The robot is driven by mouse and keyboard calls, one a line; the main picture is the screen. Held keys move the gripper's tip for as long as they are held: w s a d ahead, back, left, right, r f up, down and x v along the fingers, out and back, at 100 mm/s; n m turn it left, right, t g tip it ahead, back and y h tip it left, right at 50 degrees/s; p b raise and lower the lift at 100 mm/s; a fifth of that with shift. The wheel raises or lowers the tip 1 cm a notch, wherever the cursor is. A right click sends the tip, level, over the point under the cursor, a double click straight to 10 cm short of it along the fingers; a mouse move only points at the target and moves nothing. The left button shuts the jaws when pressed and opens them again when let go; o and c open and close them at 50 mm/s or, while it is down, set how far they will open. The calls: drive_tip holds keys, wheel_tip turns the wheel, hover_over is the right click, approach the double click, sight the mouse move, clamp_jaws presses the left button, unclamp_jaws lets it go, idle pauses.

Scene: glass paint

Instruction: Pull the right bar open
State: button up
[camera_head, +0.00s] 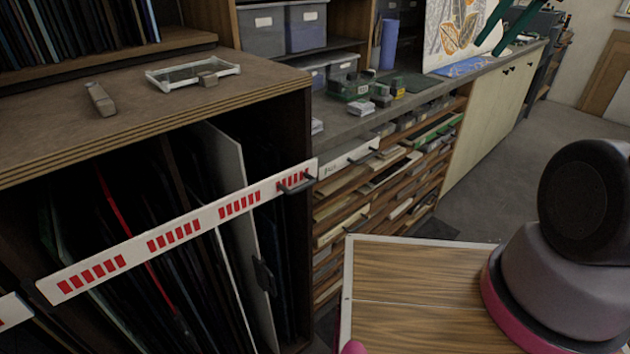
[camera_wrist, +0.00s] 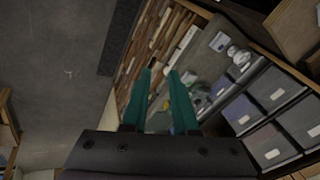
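The right bar (camera_head: 180,232) is a long white strip with groups of red marks, slanting across the open front of the wooden cabinet. A dark handle (camera_head: 297,185) sits at its right end. The end of another white bar (camera_head: 12,311) shows at the far left edge. My gripper (camera_wrist: 159,76) has two teal fingers, parted with nothing between them. In the head view its teal fingers (camera_head: 512,28) show at the top right, far from the bar and cut off by the frame. The bar is not recognisable in the wrist view.
The wooden cabinet (camera_head: 150,115) holds upright sheets behind the bar. A tray (camera_head: 193,74) and a small block (camera_head: 100,99) lie on its top. Drawers (camera_head: 385,185) with handles and a grey counter (camera_head: 350,125) stand beyond. Open floor (camera_head: 530,155) lies at right.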

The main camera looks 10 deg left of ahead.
drive_tip(key=w+a+f+g+y, duration=0.2)
drive_tip(key=w+a+f+g, duration=0.1)
drive_tip(key=a+f+g, duration=0.35)
drive_tip(key=w+a+f+g+y, duration=0.1)
drive_tip(key=w+a+f+g, duration=0.2)
drive_tip(key=a+f+g, duration=0.35)
drive_tip(key=m+g+y, duration=0.2)
drive_tip(key=g+y, duration=0.2)
drive_tip(key=y, duration=0.2)
approach(306, 186)
drive_tip(key=x, duration=0.9)
drive_tip(key=shift+s+a+f, duration=0.1)
drive_tip(key=shift+a+f, duration=0.05)
drive_tip(key=shift+a, duration=0.3)
clamp_jaws()
